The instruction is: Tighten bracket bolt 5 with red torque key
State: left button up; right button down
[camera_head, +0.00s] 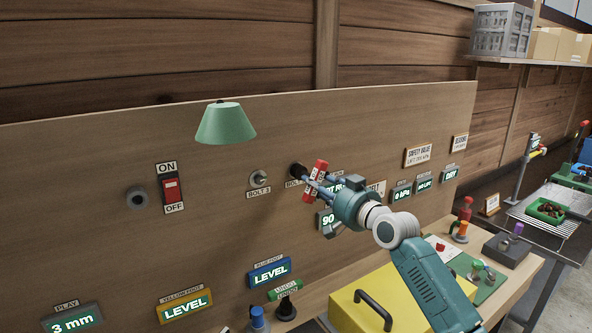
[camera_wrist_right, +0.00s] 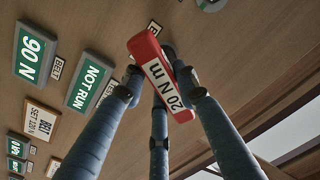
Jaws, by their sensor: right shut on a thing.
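The red torque key (camera_head: 320,167) is held upright, slightly tilted, in my right gripper (camera_head: 318,186) in front of the wooden panel. In the right wrist view the key (camera_wrist_right: 148,52) reads "20 N m", and the blue fingers of the gripper (camera_wrist_right: 160,88) close around it. A dark round bolt head (camera_head: 297,170) shows just left of the key; its label (camera_head: 293,184) reads "BOLT", with the number hidden by the key. Whether the key touches the bolt I cannot tell. A bolt labelled "BOLT 3" (camera_head: 259,178) sits further left. My left gripper is not in view.
A green lamp shade (camera_head: 226,124) sticks out from the panel at upper left. A red ON/OFF switch (camera_head: 171,190) is left of the bolts. Display signs surround my right arm. Below stand a yellow box (camera_head: 378,300) with a black handle and a green mat (camera_head: 488,285).

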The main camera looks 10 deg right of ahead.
jog(key=shift+r, duration=0.1)
jog(key=shift+m+p, duration=0.75)
jog(key=shift+m, duration=0.05)
jog(key=shift+a+m+p, duration=0.1)
jog(key=shift+m+p, duration=1.05)
jog(key=shift+m, duration=0.55)
jog(key=shift+f+n+b, duration=0.25)
jog(key=shift+n+b, duration=0.05)
jog(key=shift+b, duration=0.2)
jog(key=n+b, duration=0.4)
jog(key=n, duration=0.1)
jog(key=shift+d+r+n+b, duration=0.2)
jog(key=shift+n+b, duration=0.7)
jog(key=shift+n, duration=0.6)
jog(key=shift+r, duration=0.15)
